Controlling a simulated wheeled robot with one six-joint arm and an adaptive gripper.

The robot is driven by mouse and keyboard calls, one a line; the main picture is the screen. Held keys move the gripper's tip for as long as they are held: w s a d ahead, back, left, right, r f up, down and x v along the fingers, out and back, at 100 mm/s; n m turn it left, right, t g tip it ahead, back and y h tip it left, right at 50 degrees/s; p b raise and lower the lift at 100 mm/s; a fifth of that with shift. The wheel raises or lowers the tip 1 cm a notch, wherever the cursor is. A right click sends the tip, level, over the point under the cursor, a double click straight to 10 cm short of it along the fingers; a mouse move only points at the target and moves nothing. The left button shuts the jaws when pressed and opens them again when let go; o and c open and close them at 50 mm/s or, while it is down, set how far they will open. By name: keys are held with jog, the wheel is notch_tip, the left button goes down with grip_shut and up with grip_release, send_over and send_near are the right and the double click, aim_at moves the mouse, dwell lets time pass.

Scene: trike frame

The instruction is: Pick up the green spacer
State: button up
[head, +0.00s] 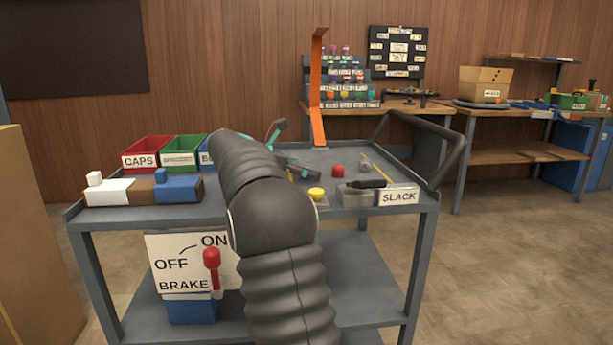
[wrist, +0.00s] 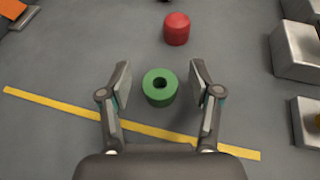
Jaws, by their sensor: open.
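The green spacer (wrist: 160,88) is a short ring with a dark centre hole, upright on the grey cart top in the wrist view. My gripper (wrist: 160,84) is open, with one finger on each side of the spacer and a visible gap on both sides. The fingers do not touch it. In the head view my arm hides the spacer, and part of my gripper (head: 296,166) shows beyond the arm over the cart.
A red cap (wrist: 176,29) stands just beyond the spacer. Metal blocks (wrist: 297,50) are at the right. A yellow line (wrist: 60,112) crosses the cart top. In the head view, an orange upright (head: 317,90) stands at the back and bins (head: 147,152) at the left.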

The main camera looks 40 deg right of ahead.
grip_shut()
